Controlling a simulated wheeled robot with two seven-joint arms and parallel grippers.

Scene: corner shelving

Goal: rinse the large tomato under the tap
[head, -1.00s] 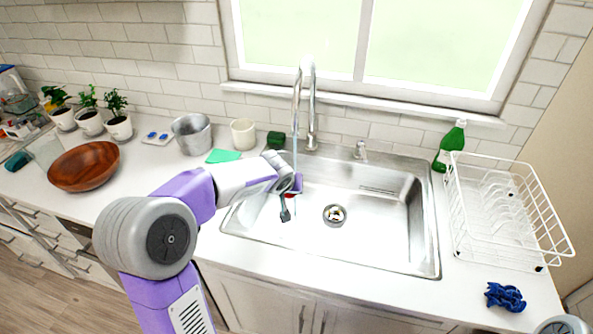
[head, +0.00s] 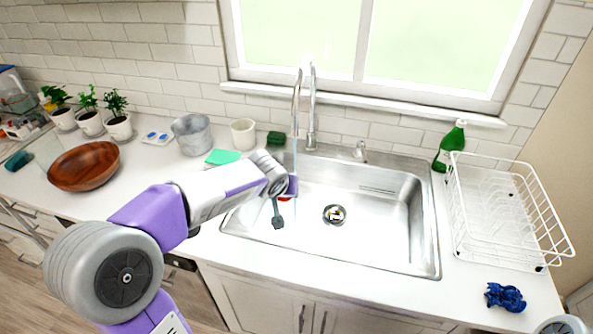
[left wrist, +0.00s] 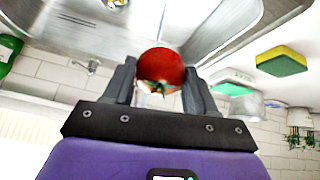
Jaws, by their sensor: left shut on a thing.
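The large tomato (left wrist: 161,70) is red with a green stem. In the left wrist view it sits between the two fingers of my left gripper (left wrist: 160,85), which is shut on it. In the head view my left gripper (head: 281,208) is over the left side of the sink (head: 400,258), and only a sliver of red shows beside it. The tap (head: 312,105) arches over the back left of the sink, and a thin stream falls from its spout close to the gripper. Whether the water touches the tomato is hard to tell. My right gripper is not in view.
A white dish rack (head: 478,237) and a green bottle (head: 450,148) stand right of the sink, with a blue cloth (head: 505,297) in front. A sponge (head: 276,139), white cup (head: 243,134), metal pot (head: 192,135) and wooden bowl (head: 84,166) are to the left. The sink's middle is clear.

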